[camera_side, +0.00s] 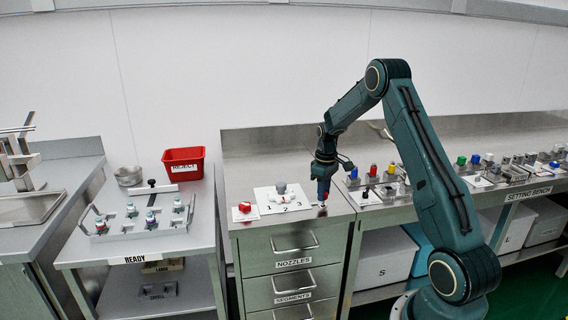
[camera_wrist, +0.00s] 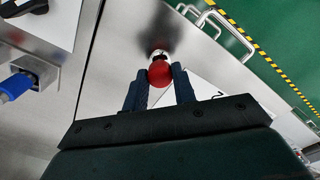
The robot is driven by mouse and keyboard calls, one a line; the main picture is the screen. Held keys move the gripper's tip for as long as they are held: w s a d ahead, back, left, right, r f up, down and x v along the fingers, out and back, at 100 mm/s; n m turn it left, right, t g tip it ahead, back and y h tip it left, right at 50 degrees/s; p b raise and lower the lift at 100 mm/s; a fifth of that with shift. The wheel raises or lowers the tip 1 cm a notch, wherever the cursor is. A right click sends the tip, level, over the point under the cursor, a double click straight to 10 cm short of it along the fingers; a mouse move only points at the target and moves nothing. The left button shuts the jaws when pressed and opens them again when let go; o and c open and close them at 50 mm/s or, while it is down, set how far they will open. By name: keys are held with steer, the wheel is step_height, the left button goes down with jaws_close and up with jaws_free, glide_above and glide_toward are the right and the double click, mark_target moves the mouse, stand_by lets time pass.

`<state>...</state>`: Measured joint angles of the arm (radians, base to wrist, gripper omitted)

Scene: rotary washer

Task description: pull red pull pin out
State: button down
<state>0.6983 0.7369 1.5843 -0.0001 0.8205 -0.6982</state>
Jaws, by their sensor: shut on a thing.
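The red pull pin shows in the wrist view as a round red knob (camera_wrist: 159,73) with a pale metal part beyond it. My gripper (camera_wrist: 160,84) has a dark finger on either side of the knob and is shut on it. In the side view my gripper (camera_side: 323,196) points down at the front right of the steel top above the drawers. Only a small bit of red shows at its tip there. The pin's lower end is hard to make out.
A white plate numbered 1 to 3 (camera_side: 268,205) with a grey knob lies left of my gripper. A red-topped block (camera_side: 245,207) is beside it. A red REJECT bin (camera_side: 184,163) stands further left. Fixtures with coloured knobs (camera_side: 373,171) stand to the right.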

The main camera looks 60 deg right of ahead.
steer(key=shift+r, duration=1.2)
steer(key=c, duration=1.1)
jaws_free()
steer(key=shift+c, duration=0.2)
step_height(320, 180, up, 14)
steer(key=shift+f, duration=0.1)
